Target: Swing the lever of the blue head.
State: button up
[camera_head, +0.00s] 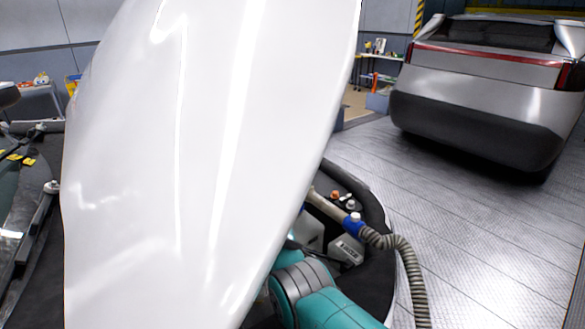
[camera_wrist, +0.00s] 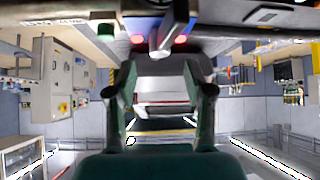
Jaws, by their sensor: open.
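The blue head (camera_head: 353,222) is a small blue fitting with a pale top, on a pipe at the end of a grey ribbed hose (camera_head: 409,262), right of the white panel in the head view. Its lever cannot be made out clearly. My gripper (camera_wrist: 159,64) is open in the wrist view, its two dark green fingers wide apart with nothing held between them. A grey metal rod-like part (camera_wrist: 160,38) shows just beyond the fingertips, near the top. I cannot tell whether it belongs to the blue head. In the head view the white panel hides my gripper.
A large raised white panel (camera_head: 200,150) fills the middle of the head view. A dark-rimmed bay (camera_head: 375,215) with pipes and caps lies below its right edge. A silver car (camera_head: 480,90) stands at the back right. The metal floor (camera_head: 480,235) between is clear.

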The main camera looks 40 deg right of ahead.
aim_at(288, 173)
jog(key=shift+x, duration=2.8)
grip_shut()
